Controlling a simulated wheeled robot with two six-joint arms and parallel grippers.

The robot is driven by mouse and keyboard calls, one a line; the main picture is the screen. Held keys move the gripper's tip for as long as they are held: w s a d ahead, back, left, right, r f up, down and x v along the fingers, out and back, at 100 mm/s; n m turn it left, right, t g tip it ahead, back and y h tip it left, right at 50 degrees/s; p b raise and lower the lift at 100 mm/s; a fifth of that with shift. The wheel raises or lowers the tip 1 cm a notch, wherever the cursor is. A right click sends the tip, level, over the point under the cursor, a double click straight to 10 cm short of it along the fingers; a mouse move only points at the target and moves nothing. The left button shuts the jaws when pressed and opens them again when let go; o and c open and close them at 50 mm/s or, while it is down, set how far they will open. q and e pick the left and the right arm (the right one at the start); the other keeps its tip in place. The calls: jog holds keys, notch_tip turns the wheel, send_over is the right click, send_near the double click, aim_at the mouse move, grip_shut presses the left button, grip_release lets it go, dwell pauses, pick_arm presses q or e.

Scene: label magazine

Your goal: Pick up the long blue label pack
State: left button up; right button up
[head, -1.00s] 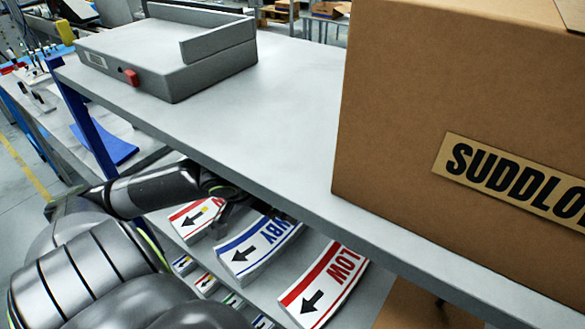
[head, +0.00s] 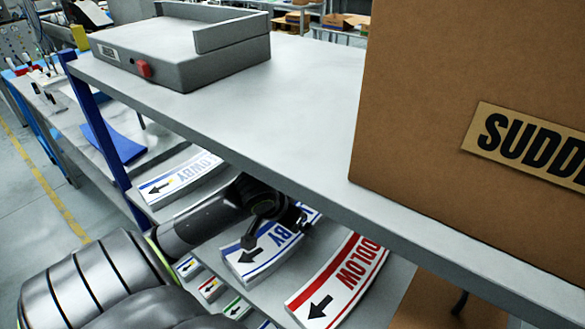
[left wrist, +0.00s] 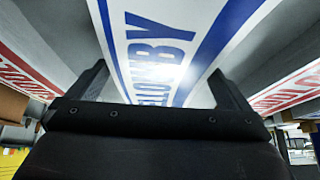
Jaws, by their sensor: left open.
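A long white label pack with blue stripes and blue lettering (head: 262,262) lies on the lower shelf, partly hidden by my left gripper (head: 278,232). In the left wrist view the same blue pack (left wrist: 160,35) runs between my two spread fingers, with its lettering facing the camera. My left gripper is open and close over the pack; whether the fingers touch it I cannot tell. Another blue-lettered pack (head: 180,180) lies farther left. My right gripper is in neither view.
A red label pack (head: 340,280) lies to the right on the shelf. The grey upper shelf (head: 300,125) overhangs the packs and carries a cardboard box (head: 430,110) and a grey device (head: 180,60). Smaller packs (head: 211,288) lie at the lower left.

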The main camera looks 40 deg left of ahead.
pick_arm(q)
jog(key=shift+w+f, duration=0.25)
jog(key=shift+f, duration=0.15)
jog(key=c, duration=1.1)
jog(key=shift+c, duration=0.5)
jog(key=shift+r, duration=0.1)
